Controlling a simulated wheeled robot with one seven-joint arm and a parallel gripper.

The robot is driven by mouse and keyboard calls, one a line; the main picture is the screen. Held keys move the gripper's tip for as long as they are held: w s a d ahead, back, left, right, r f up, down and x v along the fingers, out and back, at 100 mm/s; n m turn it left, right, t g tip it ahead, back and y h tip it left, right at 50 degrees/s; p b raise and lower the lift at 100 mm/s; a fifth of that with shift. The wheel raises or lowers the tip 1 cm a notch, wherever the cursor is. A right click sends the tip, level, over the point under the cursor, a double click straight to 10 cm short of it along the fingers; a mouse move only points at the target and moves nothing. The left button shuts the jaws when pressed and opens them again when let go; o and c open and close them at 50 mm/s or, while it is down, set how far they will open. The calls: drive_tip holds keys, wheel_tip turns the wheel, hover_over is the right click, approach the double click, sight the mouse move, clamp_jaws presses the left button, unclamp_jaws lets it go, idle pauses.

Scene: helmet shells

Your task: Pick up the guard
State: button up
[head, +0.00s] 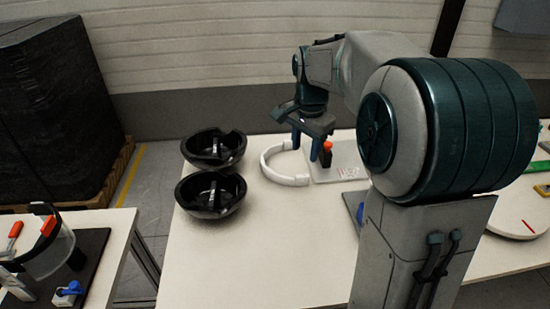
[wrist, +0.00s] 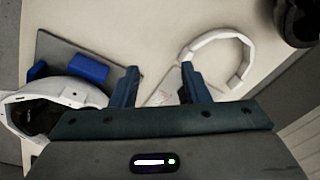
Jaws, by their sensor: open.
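A white curved band, which looks to be the guard (head: 264,165), lies on the white table right of two black shells. In the wrist view the guard (wrist: 243,62) is an open arc at the upper right, one end close to the right finger. My gripper (head: 307,149) is above the table beside the guard's right part, its fingers apart. In the wrist view my gripper (wrist: 158,88) has nothing between its fingers but a view of the table and a pale printed plate (wrist: 163,93). I cannot tell its exact height.
Two black bowl-like shells (head: 214,146) (head: 211,195) stand at the table's left. A white shell (wrist: 52,100) and blue blocks (wrist: 88,67) sit on a grey plate at the wrist view's left. A clamp fixture (head: 50,250) stands on another table. The table's front left is clear.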

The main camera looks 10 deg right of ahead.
sight(300, 176)
drive_tip(key=w+d+f+m+g+b, duration=0.1)
drive_tip(key=w+d+f+m+b, duration=0.15)
drive_tip(key=w+f+m, duration=0.75)
drive_tip(key=f+n, duration=0.1)
drive_tip(key=f, duration=0.3)
drive_tip(key=w+f+n, duration=0.1)
drive_tip(key=f, duration=0.3)
drive_tip(key=f+n+b, duration=0.1)
drive_tip(key=f, duration=0.3)
drive_tip(key=shift+w+d, duration=0.1)
drive_tip(key=shift+w, duration=0.3)
drive_tip(key=shift+c, duration=0.3)
clamp_jaws()
